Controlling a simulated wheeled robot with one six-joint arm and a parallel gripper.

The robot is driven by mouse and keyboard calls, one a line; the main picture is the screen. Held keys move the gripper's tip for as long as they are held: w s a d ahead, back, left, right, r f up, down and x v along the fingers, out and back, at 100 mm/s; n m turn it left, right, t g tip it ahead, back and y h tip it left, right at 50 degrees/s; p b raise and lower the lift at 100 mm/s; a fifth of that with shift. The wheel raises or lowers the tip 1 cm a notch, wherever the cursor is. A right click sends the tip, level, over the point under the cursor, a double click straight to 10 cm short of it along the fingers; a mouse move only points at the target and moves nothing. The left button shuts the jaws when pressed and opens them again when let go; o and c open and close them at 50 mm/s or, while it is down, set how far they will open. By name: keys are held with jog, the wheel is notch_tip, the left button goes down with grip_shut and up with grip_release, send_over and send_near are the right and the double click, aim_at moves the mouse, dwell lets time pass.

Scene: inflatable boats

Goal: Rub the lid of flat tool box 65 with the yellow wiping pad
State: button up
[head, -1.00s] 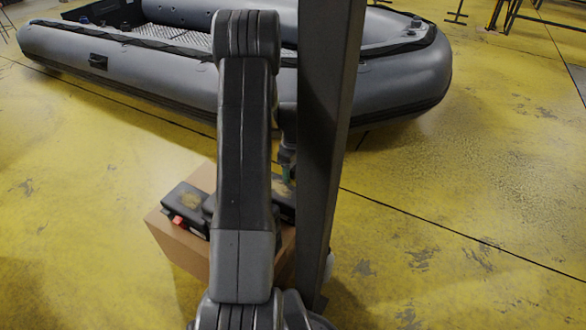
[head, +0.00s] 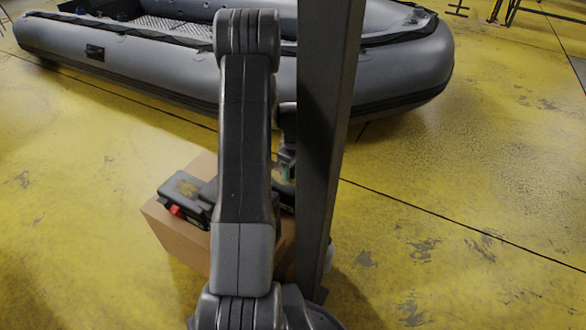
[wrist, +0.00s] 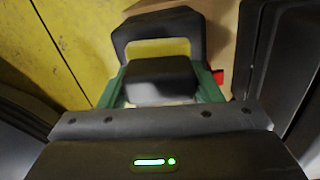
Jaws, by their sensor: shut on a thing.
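My gripper (head: 287,173) is partly hidden behind my arm and the dark column in the head view. In the wrist view its green fingers (wrist: 162,85) are shut on a dark grey block, which I take as the grip of the wiping pad (wrist: 160,72). A dark frame around a yellow patch lies just beyond it; I cannot tell whether that yellow is pad or floor. A flat black tool box (head: 180,192) with a red latch and a dull yellowish smear on its lid lies left of my arm. Its number is not readable. Contact between pad and lid is not visible.
The tool box rests on a brown cardboard box (head: 180,243). Another dark case part (head: 284,196) shows right of my arm, mostly hidden. A grey inflatable boat (head: 160,70) lies behind. The yellow floor at right is clear.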

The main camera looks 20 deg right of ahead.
jog(key=shift+f+b, duration=0.65)
jog(key=shift+f, duration=0.4)
dwell(0.4)
jog(key=shift+w+a+r, duration=0.15)
jog(key=shift+w+a, duration=0.95)
jog(key=shift+w, duration=0.1)
jog(key=shift+w+a+f, duration=0.2)
jog(key=shift+w+a, duration=1.75)
jog(key=shift+w, duration=0.2)
jog(key=shift+w+a+r+p, duration=0.1)
jog(key=shift+w+a+p, duration=0.3)
jog(key=shift+w+a, duration=1.3)
jog(key=shift+w+d, duration=0.1)
jog(key=shift+d, duration=0.05)
jog(key=shift+d, duration=0.1)
